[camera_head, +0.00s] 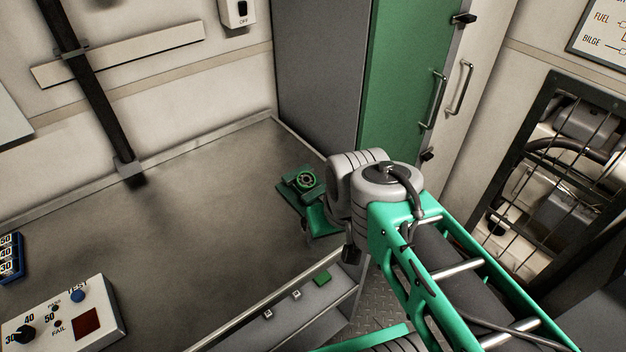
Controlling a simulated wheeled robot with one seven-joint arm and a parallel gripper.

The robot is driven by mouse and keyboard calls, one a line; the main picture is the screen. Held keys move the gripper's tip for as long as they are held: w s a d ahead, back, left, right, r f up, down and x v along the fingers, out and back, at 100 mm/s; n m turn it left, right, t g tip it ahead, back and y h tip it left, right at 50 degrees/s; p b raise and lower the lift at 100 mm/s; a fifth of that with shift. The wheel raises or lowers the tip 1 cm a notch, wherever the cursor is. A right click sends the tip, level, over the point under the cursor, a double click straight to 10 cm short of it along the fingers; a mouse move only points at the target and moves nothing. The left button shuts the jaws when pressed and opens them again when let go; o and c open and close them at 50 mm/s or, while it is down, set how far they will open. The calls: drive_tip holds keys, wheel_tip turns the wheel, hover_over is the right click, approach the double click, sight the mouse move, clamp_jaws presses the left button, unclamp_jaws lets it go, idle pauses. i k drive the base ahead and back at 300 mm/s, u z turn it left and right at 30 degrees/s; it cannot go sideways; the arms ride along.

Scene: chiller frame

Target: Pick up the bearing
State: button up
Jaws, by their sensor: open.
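A small dark-green piece with a round, dark-centred ring (305,180), which looks like the bearing, sits on a dark-green base on the grey worktop, near its right end. My gripper (318,220) is just below and right of it in the picture, mostly hidden by my grey wrist. The gripper is open; its fingertips are not clearly visible. I see nothing held in it. Whether the gripper touches the green base cannot be told.
A white test box (65,318) with a knob and a blue rack (10,258) of numbered pieces stand at the left. A grey cabinet (318,70) with a green door (408,75) rises behind the worktop's right end. The middle of the worktop is clear.

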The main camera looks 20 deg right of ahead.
sight(303, 185)
drive_tip(key=u, duration=4.2)
drive_tip(key=k, duration=0.75)
drive_tip(key=z, duration=0.9)
